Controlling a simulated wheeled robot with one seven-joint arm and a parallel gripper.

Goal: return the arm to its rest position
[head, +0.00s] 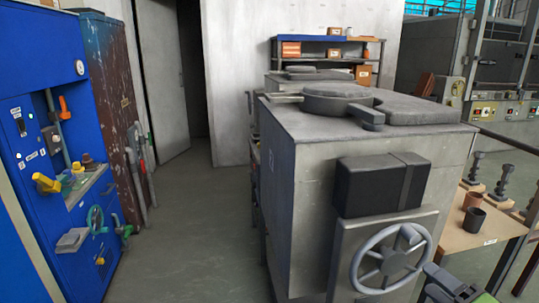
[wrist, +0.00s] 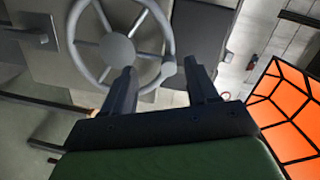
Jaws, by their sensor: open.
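My gripper (wrist: 163,80) shows in the wrist view with its two dark fingers spread apart and nothing between them. Part of it also shows at the bottom right of the head view (head: 452,288), low and just right of a grey handwheel (head: 388,262). The handwheel is on the front of a large grey metal machine (head: 335,150). In the wrist view the handwheel (wrist: 118,48) lies beyond the fingertips, its rim overlapping the left finger in the picture. I cannot tell how far the fingertips are from the rim.
A black box (head: 365,187) juts from the machine above the wheel. A wooden table (head: 490,225) with dark cups stands close at right. A blue cabinet (head: 40,120) with handles stands at left. Grey floor (head: 190,230) between is clear. An orange gridded panel (wrist: 290,110) is right in the wrist view.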

